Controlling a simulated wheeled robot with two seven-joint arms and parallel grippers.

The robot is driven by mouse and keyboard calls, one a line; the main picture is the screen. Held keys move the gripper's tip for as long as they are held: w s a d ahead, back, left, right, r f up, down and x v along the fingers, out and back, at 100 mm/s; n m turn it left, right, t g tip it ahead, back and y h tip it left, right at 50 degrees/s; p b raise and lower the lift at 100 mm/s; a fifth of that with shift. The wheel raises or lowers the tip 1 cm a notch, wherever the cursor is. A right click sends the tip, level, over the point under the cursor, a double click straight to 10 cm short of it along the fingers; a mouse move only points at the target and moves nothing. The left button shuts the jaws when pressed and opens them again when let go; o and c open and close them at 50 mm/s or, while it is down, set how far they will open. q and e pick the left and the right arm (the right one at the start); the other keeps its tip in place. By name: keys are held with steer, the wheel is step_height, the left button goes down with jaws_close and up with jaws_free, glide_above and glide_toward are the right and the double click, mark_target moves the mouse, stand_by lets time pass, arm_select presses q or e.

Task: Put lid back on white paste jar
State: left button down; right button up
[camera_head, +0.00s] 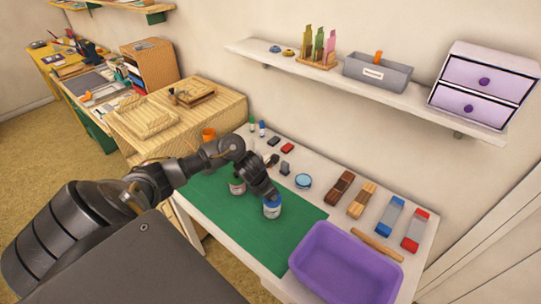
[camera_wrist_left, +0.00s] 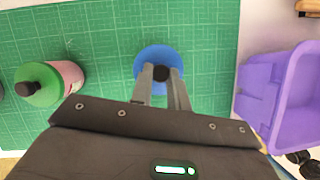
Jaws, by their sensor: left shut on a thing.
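My left gripper (camera_head: 268,193) points down over a white jar with blue on it (camera_head: 272,208) on the green mat. In the left wrist view, the fingers (camera_wrist_left: 162,74) are shut on the black knob of a round blue lid (camera_wrist_left: 146,60). The lid hides whatever is directly below it in that view. In the head view the lid is at or just above the jar top; I cannot tell whether it is seated. A pink jar with a green lid (camera_wrist_left: 38,88) stands to the left, and also shows in the head view (camera_head: 237,187). My right gripper is out of view.
The green cutting mat (camera_head: 285,245) has free room in front. A purple bin (camera_head: 345,278) stands at right. A light-blue round item (camera_head: 303,181), brown blocks (camera_head: 341,186) and blue and red items lie along the back. A shelf (camera_head: 330,76) hangs above.

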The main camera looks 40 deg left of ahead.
arm_select(q)
steer(key=shift+f+b, duration=0.2)
steer(key=shift+b, duration=0.25)
stand_by(0.8)
stand_by(0.3)
steer(key=c, duration=0.8)
jaws_free()
steer(key=shift+r+p, duration=2.8)
steer(key=shift+r, duration=0.75)
jaws_close()
